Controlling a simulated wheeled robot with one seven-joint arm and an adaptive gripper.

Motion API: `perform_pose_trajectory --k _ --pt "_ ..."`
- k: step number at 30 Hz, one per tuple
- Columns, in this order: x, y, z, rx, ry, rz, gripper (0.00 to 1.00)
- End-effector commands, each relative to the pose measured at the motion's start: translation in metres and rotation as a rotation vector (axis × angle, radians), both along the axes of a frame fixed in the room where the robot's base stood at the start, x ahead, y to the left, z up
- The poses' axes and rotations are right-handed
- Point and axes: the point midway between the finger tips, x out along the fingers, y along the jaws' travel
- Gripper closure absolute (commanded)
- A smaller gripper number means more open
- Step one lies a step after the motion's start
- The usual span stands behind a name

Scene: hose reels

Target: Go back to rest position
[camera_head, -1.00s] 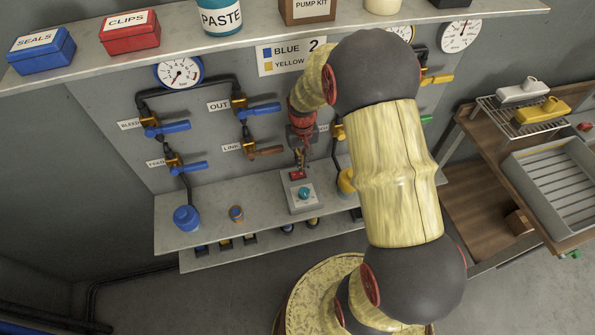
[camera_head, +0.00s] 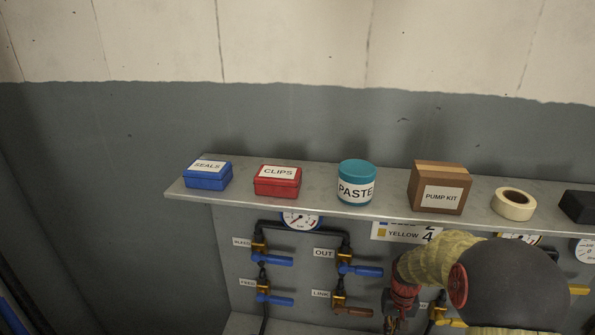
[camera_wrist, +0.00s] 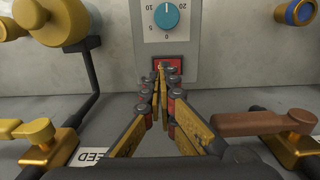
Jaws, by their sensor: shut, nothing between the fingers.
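My gripper (camera_head: 393,322) hangs in front of the panel at the bottom edge of the head view, right of the brown LINK lever (camera_head: 352,311). In the wrist view its fingers (camera_wrist: 162,72) are shut with nothing between them. The tips point at a red part (camera_wrist: 174,63) on a pale box with a blue dial (camera_wrist: 166,16). I cannot tell whether they touch it. My arm fills the lower right of the head view and hides part of the panel.
A shelf (camera_head: 322,201) juts out above my gripper. It holds a blue SEALS box (camera_head: 208,180), red CLIPS box (camera_head: 277,186), PASTE jar (camera_head: 356,182), PUMP KIT carton (camera_head: 440,190) and tape roll (camera_head: 513,204). Blue levers (camera_head: 362,271) stick out at left. The wall above is bare.

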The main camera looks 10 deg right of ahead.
Motion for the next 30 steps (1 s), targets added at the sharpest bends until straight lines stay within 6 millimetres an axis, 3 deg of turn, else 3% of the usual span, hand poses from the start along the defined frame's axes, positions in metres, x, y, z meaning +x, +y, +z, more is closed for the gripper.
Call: perform_pose_trajectory --k 3,5,18,24,30 --pt "-0.029 0.009 -0.005 0.018 0.058 -0.002 1.0" --pt "-0.043 0.014 0.007 0.022 0.072 -0.003 1.0" --pt "-0.13 0.081 0.177 -0.025 -0.106 0.105 1.0" --pt "-0.173 0.112 0.238 -0.054 -0.28 0.182 1.0" --pt "-0.192 0.131 0.283 -0.073 -0.451 0.244 1.0"
